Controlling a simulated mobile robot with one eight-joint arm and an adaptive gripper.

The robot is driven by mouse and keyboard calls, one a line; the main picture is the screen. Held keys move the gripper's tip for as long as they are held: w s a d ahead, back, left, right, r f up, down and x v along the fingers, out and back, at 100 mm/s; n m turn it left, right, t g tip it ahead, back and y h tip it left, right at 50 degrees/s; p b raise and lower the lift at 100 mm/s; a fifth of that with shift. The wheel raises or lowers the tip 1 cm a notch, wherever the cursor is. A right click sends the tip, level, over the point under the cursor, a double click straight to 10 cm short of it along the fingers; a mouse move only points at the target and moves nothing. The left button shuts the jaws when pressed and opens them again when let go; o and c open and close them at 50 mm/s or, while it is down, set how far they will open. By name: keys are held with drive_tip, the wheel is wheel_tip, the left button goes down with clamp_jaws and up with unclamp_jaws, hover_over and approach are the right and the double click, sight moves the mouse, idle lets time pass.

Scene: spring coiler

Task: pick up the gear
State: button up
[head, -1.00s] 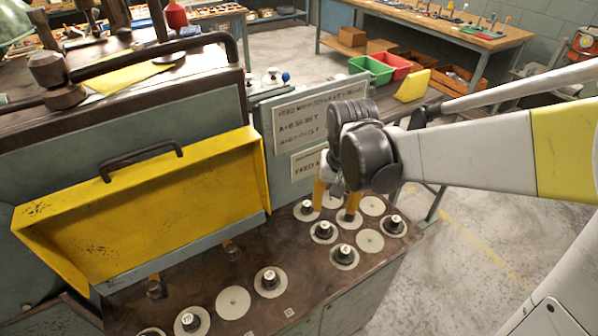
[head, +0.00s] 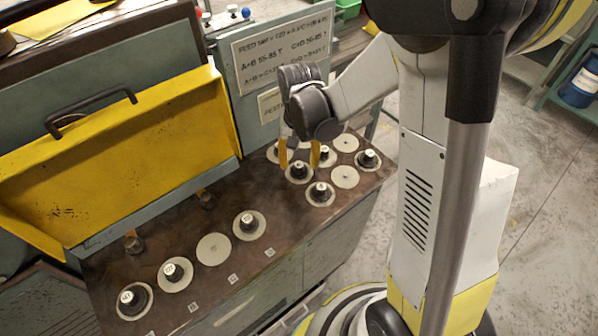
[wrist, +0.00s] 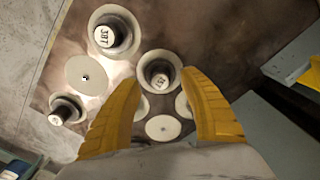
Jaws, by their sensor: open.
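Several dark gears with pale numbered tops stand on pale round discs on a brown bench top; the frames do not single one out as the task's gear. My gripper (head: 298,154) is open, its yellow fingers pointing down over one gear (head: 297,170) in the head view. In the wrist view that gear (wrist: 160,76) shows between the fingers of my gripper (wrist: 164,88), apart from both. A neighbouring gear (head: 319,191) stands close in front; it appears larger in the wrist view (wrist: 108,36). Another gear (head: 367,159) stands at the right edge.
More gears stand along the front left, including one gear (head: 249,223) beside an empty disc (head: 213,249). A yellow cover (head: 120,160) with a handle lies left of the gripper. A sign board (head: 280,50) rises behind the gears.

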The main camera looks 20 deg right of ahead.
wheel_tip(320, 180, down, 2)
drive_tip(key=shift+f+b, duration=0.2)
drive_tip(key=shift+b, duration=0.1)
drive_tip(key=shift+r, duration=0.1)
clamp_jaws()
drive_tip(key=shift+r+p, duration=0.4)
drive_tip(key=shift+r, duration=0.15)
drive_tip(key=r, duration=0.1)
drive_tip(key=r+p, duration=0.2)
drive_tip(key=r, duration=0.1)
drive_tip(key=shift+s+d, duration=0.2)
drive_tip(key=shift+d, duration=0.15)
drive_tip(key=s+d+r+p, duration=0.3)
drive_tip(key=s+d+r, duration=0.3)
drive_tip(key=d, duration=0.2)
drive_tip(key=shift+s+d+p, duration=0.25)
drive_tip(key=shift+d+p, duration=0.05)
drive_tip(key=shift+d, duration=0.05)
